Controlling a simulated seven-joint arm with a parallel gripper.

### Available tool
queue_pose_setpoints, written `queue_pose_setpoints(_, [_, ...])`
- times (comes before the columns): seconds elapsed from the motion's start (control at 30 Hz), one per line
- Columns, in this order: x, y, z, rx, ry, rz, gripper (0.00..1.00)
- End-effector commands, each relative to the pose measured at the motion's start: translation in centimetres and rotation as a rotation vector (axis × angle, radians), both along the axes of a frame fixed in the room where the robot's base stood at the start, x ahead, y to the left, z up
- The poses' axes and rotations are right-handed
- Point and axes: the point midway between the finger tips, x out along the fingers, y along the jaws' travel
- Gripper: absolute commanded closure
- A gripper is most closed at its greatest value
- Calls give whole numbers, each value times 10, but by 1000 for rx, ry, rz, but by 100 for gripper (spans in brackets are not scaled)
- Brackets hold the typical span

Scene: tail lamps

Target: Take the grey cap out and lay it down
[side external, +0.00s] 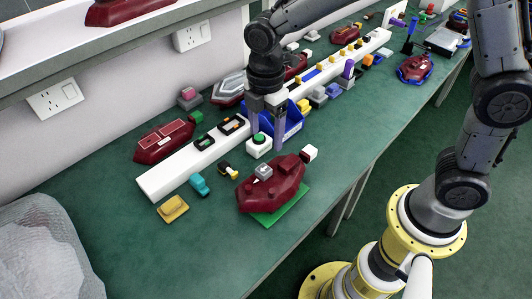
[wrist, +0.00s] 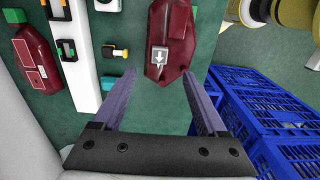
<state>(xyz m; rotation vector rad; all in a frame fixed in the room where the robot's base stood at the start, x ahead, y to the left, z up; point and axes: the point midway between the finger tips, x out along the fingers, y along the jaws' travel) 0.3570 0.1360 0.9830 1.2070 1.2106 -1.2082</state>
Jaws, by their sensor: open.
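The grey cap (side external: 263,172) is a small square block seated on top of a dark red tail lamp (side external: 285,190). The lamp lies on a bright green mat (side external: 292,206). My gripper (side external: 267,142) is open, with nothing between its purple fingers. It hangs behind the lamp in the side view, apart from the cap. In the wrist view the cap lies just beyond and between the fingertips (wrist: 160,78).
A white box with a green button (side external: 259,145) stands close to my fingers. A long white rail (side external: 165,180) carries small parts. Another red lamp (side external: 163,142) lies by the wall.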

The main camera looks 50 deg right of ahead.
Motion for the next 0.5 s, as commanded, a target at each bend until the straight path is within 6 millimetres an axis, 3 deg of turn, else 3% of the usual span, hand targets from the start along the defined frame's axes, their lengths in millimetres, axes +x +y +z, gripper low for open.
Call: queue_pose_setpoints(0.5, [0, -1, -89, -1, 2, -2, 25])
